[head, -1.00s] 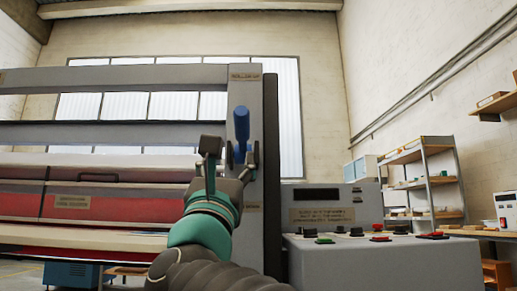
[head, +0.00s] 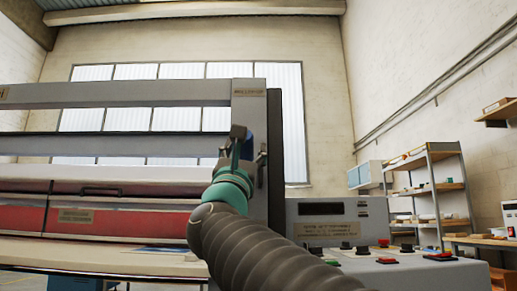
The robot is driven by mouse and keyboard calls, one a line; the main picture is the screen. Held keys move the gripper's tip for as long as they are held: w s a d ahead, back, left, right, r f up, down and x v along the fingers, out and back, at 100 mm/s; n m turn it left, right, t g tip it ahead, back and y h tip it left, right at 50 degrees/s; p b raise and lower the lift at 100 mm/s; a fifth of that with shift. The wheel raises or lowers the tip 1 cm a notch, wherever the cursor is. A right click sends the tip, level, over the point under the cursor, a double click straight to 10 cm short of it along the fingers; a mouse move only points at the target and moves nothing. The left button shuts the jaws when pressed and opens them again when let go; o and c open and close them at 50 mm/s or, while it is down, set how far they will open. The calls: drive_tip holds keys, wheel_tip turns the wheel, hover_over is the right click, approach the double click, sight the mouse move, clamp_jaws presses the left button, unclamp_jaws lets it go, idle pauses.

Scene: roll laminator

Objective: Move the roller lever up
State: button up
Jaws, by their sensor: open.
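The roller lever (head: 247,148) has a blue handle on the front of the laminator's grey right-hand post, below a small label plate. In the head view only a strip of blue shows, since my gripper covers most of it. My gripper (head: 249,146) is in front of the lever, with one dark finger on the left of the blue and one on the right. Its fingers are open. I cannot tell whether they touch the handle.
The laminator (head: 120,102) has grey crossbars and red panels (head: 120,219) to the left. A control panel (head: 327,229) with several buttons stands close on the right. Shelves (head: 437,186) and a workbench are farther right. Open space lies above the laminator.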

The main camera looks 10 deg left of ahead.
drive_tip(key=shift+w+r, duration=0.3)
drive_tip(key=shift+c, duration=0.3)
clamp_jaws()
